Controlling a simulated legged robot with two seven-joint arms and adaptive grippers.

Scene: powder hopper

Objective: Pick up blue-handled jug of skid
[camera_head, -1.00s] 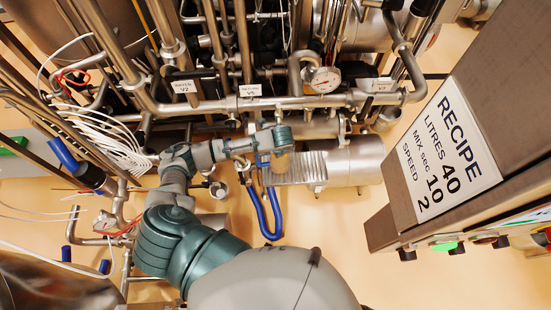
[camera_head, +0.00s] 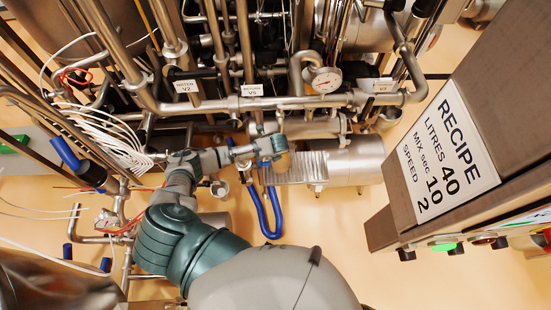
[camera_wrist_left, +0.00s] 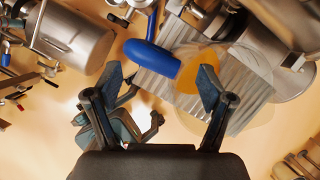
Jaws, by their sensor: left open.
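My left gripper (camera_wrist_left: 160,80) is open, its two dark fingers spread apart, with nothing seen between them in contact. In the head view my left gripper (camera_head: 274,148) is small and partly hidden by its own wrist, beside the ribbed motor. A thick blue handle (camera_wrist_left: 150,58) lies just beyond the fingers in the wrist view, with a tan see-through shape beside it. I cannot make out the jug's body clearly. A long blue U-shaped handle (camera_head: 270,218) hangs below the gripper in the head view.
A ribbed metal motor (camera_head: 296,168) joins a steel cylinder (camera_head: 352,162) right of the gripper. Dense pipes with a round gauge (camera_head: 325,80) stand behind. A control panel with a recipe sheet (camera_head: 447,150) is at right. Bare tan floor lies below the cylinder.

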